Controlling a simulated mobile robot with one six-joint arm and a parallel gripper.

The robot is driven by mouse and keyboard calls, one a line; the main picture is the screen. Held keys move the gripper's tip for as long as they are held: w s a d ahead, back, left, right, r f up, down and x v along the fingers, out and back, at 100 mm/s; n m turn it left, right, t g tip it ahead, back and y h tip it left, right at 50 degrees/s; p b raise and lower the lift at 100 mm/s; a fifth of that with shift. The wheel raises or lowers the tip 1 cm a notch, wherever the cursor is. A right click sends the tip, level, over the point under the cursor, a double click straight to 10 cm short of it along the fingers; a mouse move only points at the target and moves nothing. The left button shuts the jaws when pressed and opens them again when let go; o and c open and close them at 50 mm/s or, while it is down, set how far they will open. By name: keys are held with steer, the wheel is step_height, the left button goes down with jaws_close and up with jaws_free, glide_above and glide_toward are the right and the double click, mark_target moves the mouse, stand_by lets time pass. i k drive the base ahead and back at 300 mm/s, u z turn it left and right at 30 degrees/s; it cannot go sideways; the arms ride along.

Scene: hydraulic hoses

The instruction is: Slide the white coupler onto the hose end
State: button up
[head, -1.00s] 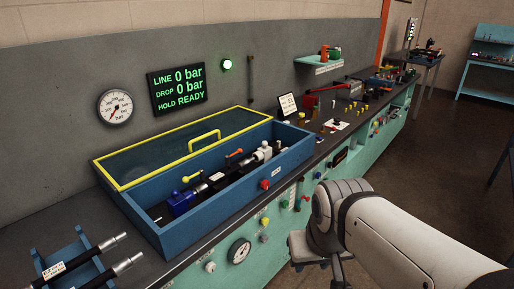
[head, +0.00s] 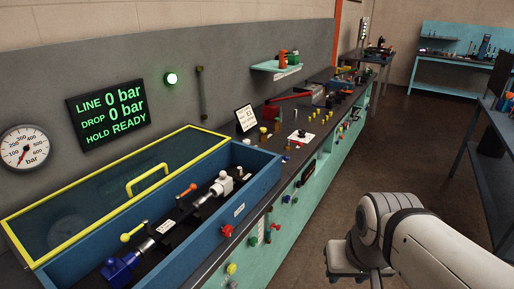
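A white fitting (head: 222,186) sits inside the blue open box (head: 262,170) on the bench, toward its right end. It may be the white coupler; I cannot be sure at this size. A silver cylinder (head: 205,201) lies in line with it. A blue block with a silver fitting (head: 120,268) is at the box's near left end. I cannot make out a hose end in this view. My arm shows at the lower right, in front of the bench and apart from the box. My gripper's fingers are not visible.
The box's yellow-framed clear lid (head: 128,183) stands raised behind it. Several small fittings and a red tool (head: 285,98) stand along the bench to the right. A dark table (head: 487,160) stands at the right edge. Open floor (head: 400,140) lies between.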

mark_target(223, 186)
steer(key=z, duration=0.2)
steer(key=i, duration=1.35)
steer(key=u, duration=0.55)
steer(key=k, duration=0.75)
steer(key=u, duration=0.15)
steer(key=i, duration=0.9)
steer(key=z, duration=0.1)
